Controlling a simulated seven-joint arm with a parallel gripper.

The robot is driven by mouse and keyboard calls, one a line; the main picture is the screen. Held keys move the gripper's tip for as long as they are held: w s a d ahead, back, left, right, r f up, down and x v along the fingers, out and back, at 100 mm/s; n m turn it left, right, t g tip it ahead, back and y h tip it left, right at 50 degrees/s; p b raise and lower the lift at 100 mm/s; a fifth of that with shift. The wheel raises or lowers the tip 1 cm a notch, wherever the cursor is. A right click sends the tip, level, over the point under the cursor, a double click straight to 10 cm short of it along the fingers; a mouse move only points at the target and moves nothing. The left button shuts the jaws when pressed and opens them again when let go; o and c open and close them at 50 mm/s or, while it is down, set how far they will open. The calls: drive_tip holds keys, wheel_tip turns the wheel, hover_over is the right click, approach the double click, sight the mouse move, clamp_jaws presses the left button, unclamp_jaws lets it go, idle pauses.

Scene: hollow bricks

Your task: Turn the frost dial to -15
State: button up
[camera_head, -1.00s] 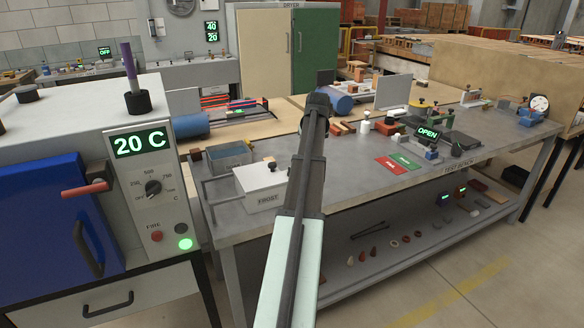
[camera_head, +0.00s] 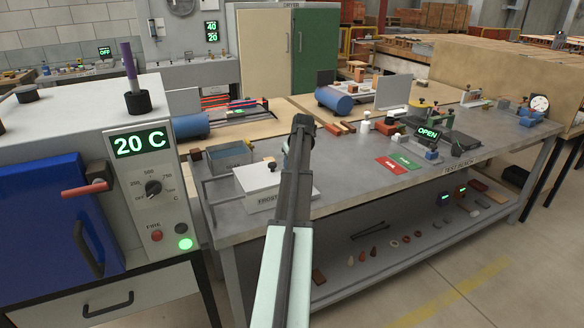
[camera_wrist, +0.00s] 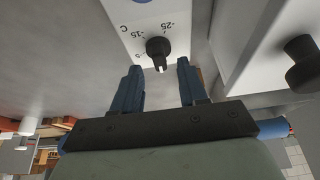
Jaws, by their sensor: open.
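The white frost box (camera_head: 265,184), labelled FROST, stands on the front left of the grey bench. My arm crosses its right side in the head view, and I cannot make out the dial there. In the wrist view the black frost dial (camera_wrist: 158,47) sits on a white face marked -5, -15 and -25. Its notched end points toward my gripper; I cannot tell the exact setting. My gripper (camera_wrist: 158,67) is open, its two blue fingers apart on either side below the dial, with nothing between them.
The grey bench (camera_head: 345,190) has red and green mats (camera_head: 390,164) and an OPEN display (camera_head: 427,133) to the right. An open metal bin (camera_head: 229,157) stands behind the frost box. The oven (camera_head: 145,150) reading 20 C is at left. A black knob (camera_wrist: 303,62) shows at right in the wrist view.

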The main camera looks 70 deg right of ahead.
drive_tip(key=shift+x, duration=1.25)
drive_tip(key=shift+c, duration=0.4)
clamp_jaws()
